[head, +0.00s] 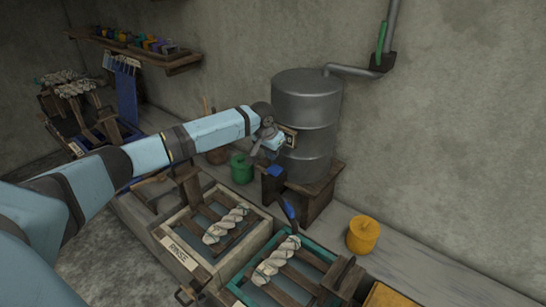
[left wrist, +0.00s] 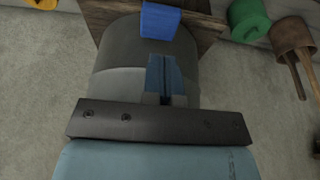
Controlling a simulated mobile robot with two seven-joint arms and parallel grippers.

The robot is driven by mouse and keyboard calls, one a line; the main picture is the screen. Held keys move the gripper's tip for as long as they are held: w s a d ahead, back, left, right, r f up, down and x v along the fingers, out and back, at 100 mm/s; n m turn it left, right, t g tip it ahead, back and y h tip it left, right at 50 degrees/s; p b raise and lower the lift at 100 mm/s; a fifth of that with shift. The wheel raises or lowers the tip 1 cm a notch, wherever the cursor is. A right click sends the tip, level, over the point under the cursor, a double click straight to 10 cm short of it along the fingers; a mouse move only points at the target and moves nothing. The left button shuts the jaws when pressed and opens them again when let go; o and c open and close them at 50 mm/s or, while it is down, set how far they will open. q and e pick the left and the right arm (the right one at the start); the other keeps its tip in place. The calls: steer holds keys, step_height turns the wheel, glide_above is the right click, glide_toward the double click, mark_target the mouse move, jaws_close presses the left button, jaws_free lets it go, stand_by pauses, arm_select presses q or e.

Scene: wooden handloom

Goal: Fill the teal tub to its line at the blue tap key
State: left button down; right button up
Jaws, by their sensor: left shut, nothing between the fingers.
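The teal tub (head: 325,253) stands at the front, with wooden slats and a twisted pale skein (head: 276,261) across it. Its fill line and water level cannot be made out. The blue tap key (head: 275,171) sits on the dark tap at the foot of the grey metal drum (head: 306,105). A blue piece (head: 289,210) slants down below it toward the tub. My left gripper (head: 270,150) is shut and empty, just above the key and in front of the drum. In the left wrist view its closed fingers (left wrist: 165,78) point toward the blue key (left wrist: 160,20), apart from it.
The rinse tub (head: 180,249) with another skein stands left of the teal tub. A green can (head: 242,168) is by the drum's wooden stand (head: 318,198). A yellow can (head: 363,234) stands right. A pipe with a green handle (head: 381,43) runs down the wall.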

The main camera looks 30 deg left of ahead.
arm_select(q)
steer(key=b+v, duration=0.1)
steer(key=v, duration=0.7)
steer(key=shift+a+r, duration=0.2)
arm_select(e)
steer(key=shift+a+f, duration=0.25)
steer(key=shift+f, duration=0.8)
arm_select(q)
steer(key=s+d+f, duration=0.1)
steer(key=d+f, duration=0.3)
steer(key=s+d+f+m+t+h, duration=0.1)
steer(key=d+f, duration=0.2)
steer(key=f, duration=0.2)
steer(key=s+d+f+m+h, duration=0.1)
steer(key=s+d+f, duration=0.1)
steer(key=d+f, duration=0.2)
steer(key=shift+d+f, duration=0.3)
steer(key=shift+f, duration=0.3)
steer(key=s+d+f+t+h, duration=0.1)
steer(key=s+d+f+t, duration=0.1)
steer(key=s+d+f, duration=0.65)
steer(key=s+d+f+t+h, duration=0.1)
steer(key=s+d+f+t, duration=0.1)
steer(key=s+d+f, duration=0.65)
steer(key=s+a+r+t+y, duration=0.1)
steer(key=s+a, duration=0.3)
steer(key=s, duration=1.1)
steer(key=shift+r+t, duration=0.2)
steer(key=shift+t, duration=0.6)
